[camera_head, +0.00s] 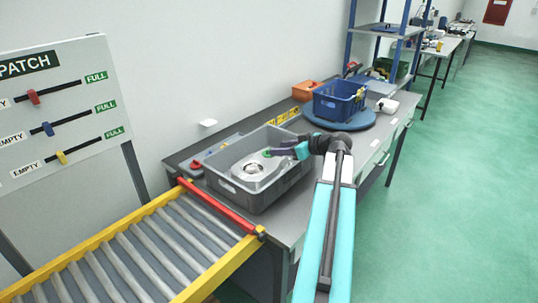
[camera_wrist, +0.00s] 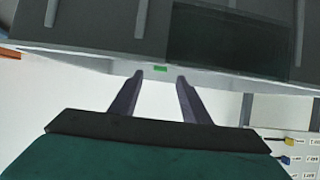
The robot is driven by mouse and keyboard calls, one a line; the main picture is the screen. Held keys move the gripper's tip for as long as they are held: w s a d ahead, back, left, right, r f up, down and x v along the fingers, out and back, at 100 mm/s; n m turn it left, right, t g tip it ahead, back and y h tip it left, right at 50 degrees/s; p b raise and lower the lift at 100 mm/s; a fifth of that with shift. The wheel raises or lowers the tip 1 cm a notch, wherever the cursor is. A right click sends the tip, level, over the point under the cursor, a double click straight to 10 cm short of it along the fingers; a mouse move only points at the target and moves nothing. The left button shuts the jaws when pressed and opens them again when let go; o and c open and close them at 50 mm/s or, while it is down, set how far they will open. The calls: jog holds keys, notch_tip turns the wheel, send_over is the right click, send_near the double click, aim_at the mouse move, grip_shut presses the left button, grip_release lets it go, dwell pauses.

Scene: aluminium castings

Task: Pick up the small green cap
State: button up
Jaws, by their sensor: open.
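The small green cap (camera_head: 267,153) shows as a small green patch at the casting, just left of my gripper's tips. The light metal casting (camera_head: 246,168) with a round opening lies in the grey crate (camera_head: 262,202). My gripper (camera_head: 276,152) reaches into the crate from the right, low over the casting. In the wrist view my gripper (camera_wrist: 159,75) is open, with nothing between its fingers.
Grey crate walls surround the casting closely. A blue crate (camera_head: 333,106) stands on a round blue turntable (camera_head: 314,116) behind. An orange box (camera_head: 304,91) is at the wall. A roller conveyor (camera_head: 150,252) with a red bar (camera_head: 215,207) is at the left front.

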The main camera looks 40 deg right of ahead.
jog(key=shift+w, duration=0.15)
jog(key=shift+p+x, duration=1)
jog(key=shift+x, duration=1.5)
jog(key=shift+f, duration=0.1)
grip_shut()
